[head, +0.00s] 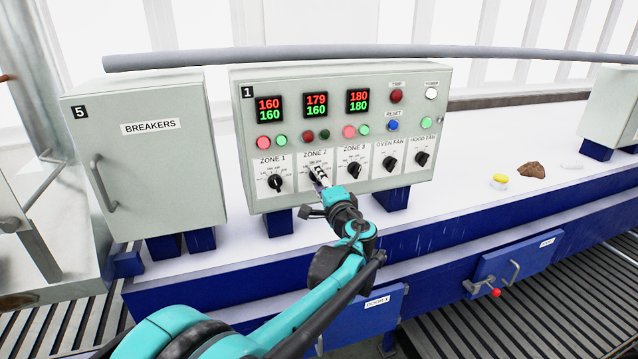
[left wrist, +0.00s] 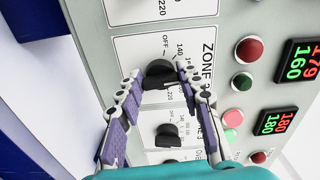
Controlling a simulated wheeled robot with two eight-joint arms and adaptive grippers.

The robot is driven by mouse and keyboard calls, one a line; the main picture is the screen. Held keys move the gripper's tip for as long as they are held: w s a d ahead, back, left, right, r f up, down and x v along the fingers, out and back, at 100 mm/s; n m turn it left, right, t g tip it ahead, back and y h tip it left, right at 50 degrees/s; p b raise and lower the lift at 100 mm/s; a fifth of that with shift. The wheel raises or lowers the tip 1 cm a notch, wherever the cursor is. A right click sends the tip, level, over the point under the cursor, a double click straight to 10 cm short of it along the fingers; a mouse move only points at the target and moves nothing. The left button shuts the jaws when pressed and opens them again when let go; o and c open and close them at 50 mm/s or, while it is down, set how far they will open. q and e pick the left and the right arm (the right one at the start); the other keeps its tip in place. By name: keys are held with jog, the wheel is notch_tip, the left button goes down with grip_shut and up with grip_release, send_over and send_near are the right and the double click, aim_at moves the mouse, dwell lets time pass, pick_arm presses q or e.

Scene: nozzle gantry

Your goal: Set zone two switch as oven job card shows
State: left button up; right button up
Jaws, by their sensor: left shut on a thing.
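The grey control panel (head: 345,140), marked 1, faces me in the head view. Its zone 2 switch (head: 314,174) is a black rotary knob, mostly hidden there by my left gripper (head: 318,180). In the left wrist view the zone 2 knob (left wrist: 158,75) sits between the two fingers of my left gripper (left wrist: 158,72), which is shut on it. Its dial shows OFF, 140 and 220; I cannot tell exactly where the knob points. The zone 2 display (head: 316,105) reads 179 in red over 160 in green. I see no job card. My right gripper is out of view.
The zone 1 knob (head: 275,183) and zone 3 knob (head: 354,170) flank the switch closely. Oven fan (head: 390,163) and hood fan (head: 422,158) knobs are farther right. A breakers cabinet (head: 150,150) stands left. A grey pipe (head: 200,61) runs behind the panel top.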

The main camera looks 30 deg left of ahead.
pick_arm(q)
jog(key=shift+f+n, duration=0.15)
jog(key=shift+n, duration=0.65)
jog(key=shift+s, duration=0.1)
jog(key=o, duration=1.2)
jog(key=shift+c, duration=0.2)
jog(key=v, duration=1.2)
